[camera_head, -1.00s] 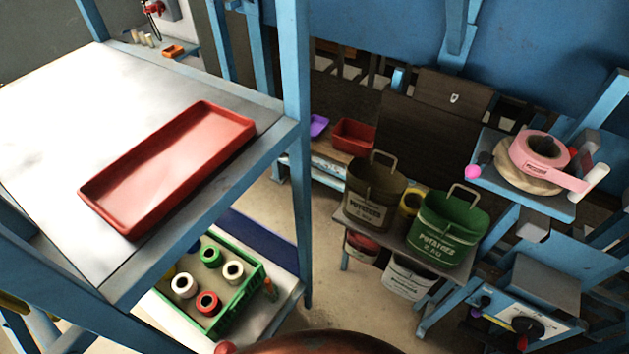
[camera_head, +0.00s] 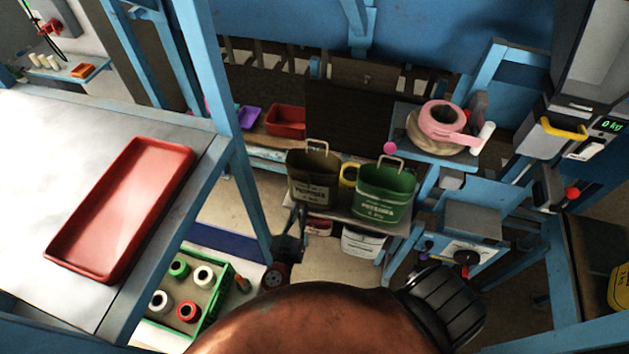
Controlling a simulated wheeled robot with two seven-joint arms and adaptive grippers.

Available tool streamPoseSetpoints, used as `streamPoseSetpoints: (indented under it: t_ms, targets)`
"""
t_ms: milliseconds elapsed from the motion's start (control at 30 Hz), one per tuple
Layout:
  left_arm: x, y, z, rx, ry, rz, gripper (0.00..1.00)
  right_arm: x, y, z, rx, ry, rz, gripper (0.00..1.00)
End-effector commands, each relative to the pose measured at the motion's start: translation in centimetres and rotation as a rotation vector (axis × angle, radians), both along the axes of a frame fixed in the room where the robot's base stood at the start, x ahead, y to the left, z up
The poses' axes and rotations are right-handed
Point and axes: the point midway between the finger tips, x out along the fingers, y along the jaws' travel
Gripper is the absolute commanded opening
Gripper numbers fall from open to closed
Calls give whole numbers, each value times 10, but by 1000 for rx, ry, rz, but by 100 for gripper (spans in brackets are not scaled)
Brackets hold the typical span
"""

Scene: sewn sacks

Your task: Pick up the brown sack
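The brown sack (camera_head: 313,184) stands upright on a low grey shelf (camera_head: 343,214), with a tan handle arched over its open top and pale lettering on its front. My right gripper (camera_head: 297,212) is at the brown sack's lower left front, its dark fingers pointing up towards it. The fingers are small and dark, so I cannot tell whether they are open or touch the sack. The sack stands upright and is not lifted. My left gripper is not in view.
A green sack (camera_head: 385,197) stands right of the brown one, with a yellow object (camera_head: 349,174) between them. A white container (camera_head: 362,243) is below the shelf. A blue post (camera_head: 243,185) and table with a red tray (camera_head: 125,210) are left. A green crate (camera_head: 213,302) stands low.

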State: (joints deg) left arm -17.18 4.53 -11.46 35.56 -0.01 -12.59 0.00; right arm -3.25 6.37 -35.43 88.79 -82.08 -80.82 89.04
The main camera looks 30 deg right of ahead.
Motion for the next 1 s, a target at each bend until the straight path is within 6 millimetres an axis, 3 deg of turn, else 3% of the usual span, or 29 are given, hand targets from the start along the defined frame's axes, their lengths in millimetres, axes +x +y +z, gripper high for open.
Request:
streamPoseSetpoints:
  t_ms: [33, 100, 200, 733, 1000]
  targets:
    - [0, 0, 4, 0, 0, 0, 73, -2, 3, 24, 6, -67, -13, 13]
    - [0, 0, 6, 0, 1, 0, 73, -6, 5, 44, 12, -133, -28, 13]
    - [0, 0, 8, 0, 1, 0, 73, -5, 2, 57, 14, -178, -37, 13]
    - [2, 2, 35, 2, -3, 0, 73, 35, -49, 57, 14, -180, -36, 13]
    - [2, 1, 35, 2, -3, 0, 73, 40, -55, 54, 17, -178, -37, 13]
